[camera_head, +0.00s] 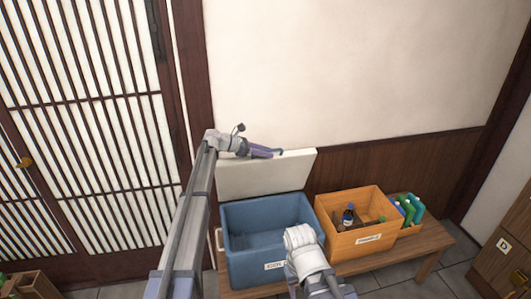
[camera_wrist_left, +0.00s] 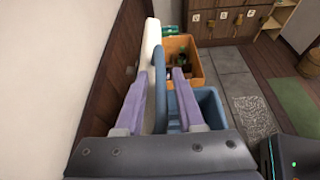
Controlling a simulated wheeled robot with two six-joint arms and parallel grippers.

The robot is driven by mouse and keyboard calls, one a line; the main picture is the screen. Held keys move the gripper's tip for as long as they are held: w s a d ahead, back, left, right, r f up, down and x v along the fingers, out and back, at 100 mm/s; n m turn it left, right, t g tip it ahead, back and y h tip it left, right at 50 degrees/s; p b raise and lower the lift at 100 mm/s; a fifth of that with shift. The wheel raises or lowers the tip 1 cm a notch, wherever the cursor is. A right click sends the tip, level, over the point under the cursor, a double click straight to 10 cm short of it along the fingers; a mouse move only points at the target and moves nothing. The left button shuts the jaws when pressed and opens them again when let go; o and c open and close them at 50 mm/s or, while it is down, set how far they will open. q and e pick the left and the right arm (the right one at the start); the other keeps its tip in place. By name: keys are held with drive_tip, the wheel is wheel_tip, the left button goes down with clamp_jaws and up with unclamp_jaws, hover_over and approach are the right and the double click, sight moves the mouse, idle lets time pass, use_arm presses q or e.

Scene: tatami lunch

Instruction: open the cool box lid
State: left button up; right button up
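The cool box (camera_head: 270,264) is a blue open-topped bin with a label on its front, standing on a wooden bench. Its white lid (camera_head: 265,176) stands raised, roughly upright, at the back of the box near the wall. The inside of the box shows blue and looks empty. My left gripper (camera_head: 280,152) is at the lid's top edge. In the left wrist view its two purple fingers (camera_wrist_left: 160,80) are apart, with the lid's edge (camera_wrist_left: 151,45) between them. My right arm shows in front of the box, but its fingers are not visible.
An orange crate (camera_head: 340,243) with bottles stands right of the cool box. Green cartons (camera_head: 409,208) are beside it on the bench (camera_head: 428,244). A wooden cabinet (camera_head: 508,245) is at far right. The wall is close behind the lid.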

use_arm(q)
drive_tip(key=shift+o, duration=0.4)
drive_tip(key=shift+s+a+r+p, duration=0.2)
drive_tip(key=shift+a+r+p, duration=0.1)
drive_tip(key=shift+a, duration=0.15)
drive_tip(key=p+v, duration=0.2)
drive_tip(key=v, duration=0.4)
drive_tip(key=shift+s+a+p, duration=0.1)
drive_tip(key=shift+a+p, duration=0.2)
drive_tip(key=shift+a, duration=0.1)
